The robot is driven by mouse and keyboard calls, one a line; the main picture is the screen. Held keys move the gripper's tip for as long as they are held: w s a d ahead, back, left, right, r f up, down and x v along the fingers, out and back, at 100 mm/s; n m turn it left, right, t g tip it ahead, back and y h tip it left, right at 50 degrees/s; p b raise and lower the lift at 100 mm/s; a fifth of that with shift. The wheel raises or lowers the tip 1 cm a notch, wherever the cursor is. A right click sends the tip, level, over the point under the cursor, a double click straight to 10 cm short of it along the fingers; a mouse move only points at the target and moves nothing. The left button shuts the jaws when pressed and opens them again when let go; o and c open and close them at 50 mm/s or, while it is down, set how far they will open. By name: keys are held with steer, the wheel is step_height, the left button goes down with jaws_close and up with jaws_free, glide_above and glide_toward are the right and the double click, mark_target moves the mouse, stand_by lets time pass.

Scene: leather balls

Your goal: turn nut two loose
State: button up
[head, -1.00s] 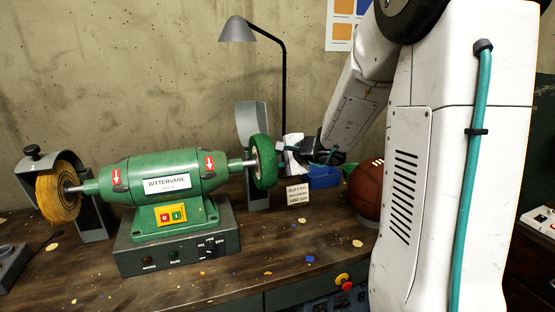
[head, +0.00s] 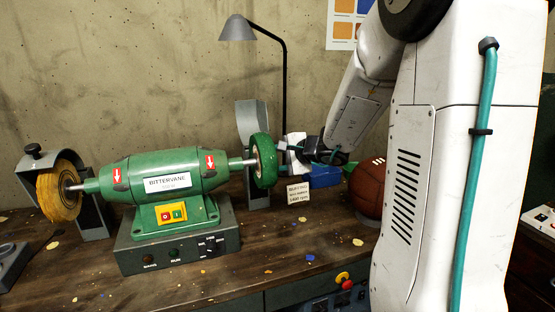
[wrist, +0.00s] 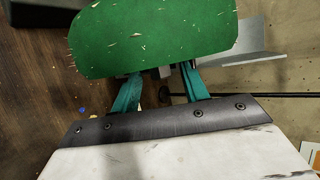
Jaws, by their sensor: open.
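The green bench buffer (head: 160,190), labelled BITTERVANE, stands on a grey base with a green wheel (head: 264,160) on its right shaft and a yellow buffing wheel (head: 60,192) on its left. My gripper (head: 284,146) is at the outer right side of the green wheel. In the wrist view, the green wheel (wrist: 150,35) fills the top, and my gripper's two teal fingers (wrist: 161,80) stand apart, tips close to its edge. A small grey part (wrist: 160,72) shows between the tips, partly hidden; I cannot tell whether it is the nut. No nut shows clearly in the head view.
A grey guard plate (head: 252,120) stands behind the green wheel. A small sign (head: 298,193), a blue box (head: 324,178) and a brown leather ball (head: 369,190) are to its right. The bench front is mostly clear.

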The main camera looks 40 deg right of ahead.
steer(key=a+v, duration=0.1)
steer(key=v, duration=0.6)
steer(key=shift+d, duration=0.45)
steer(key=shift+s, duration=0.15)
